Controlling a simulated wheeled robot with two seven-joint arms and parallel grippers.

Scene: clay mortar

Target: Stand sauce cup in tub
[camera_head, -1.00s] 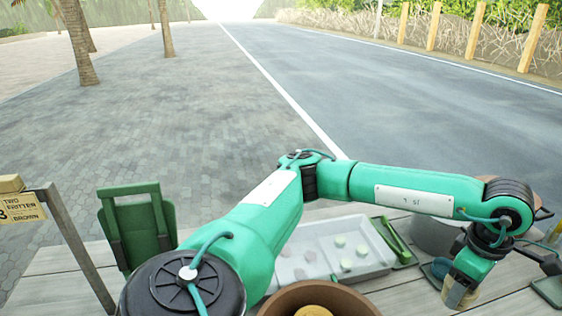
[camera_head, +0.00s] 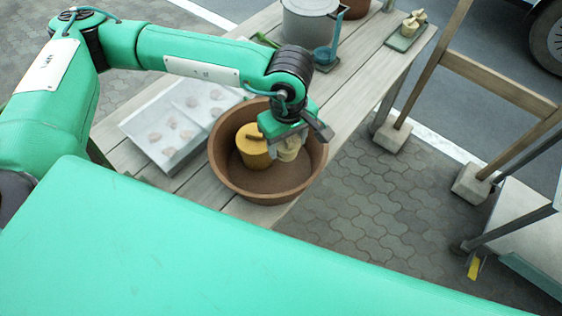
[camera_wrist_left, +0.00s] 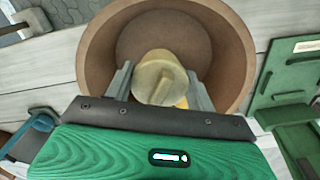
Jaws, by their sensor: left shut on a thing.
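The brown round tub (camera_head: 272,183) stands on the wooden table. A yellow lidded pot (camera_head: 253,156) is inside it. My left gripper (camera_head: 294,140) is over the tub's right half, shut on a cream sauce cup (camera_head: 289,151), just right of the yellow pot. In the left wrist view the cup (camera_wrist_left: 160,80) shows between the two fingers, with the tub (camera_wrist_left: 165,35) around and beyond it. The yellow pot is mostly hidden there, behind the cup. I cannot tell whether the cup's base touches the tub's floor. My right gripper is in no view.
A white tray (camera_head: 165,150) with several small pieces lies left of the tub. A grey pot (camera_head: 308,22), a blue ladle (camera_head: 328,52) and a green board (camera_head: 405,38) stand farther along the table. Its right edge runs close by the tub.

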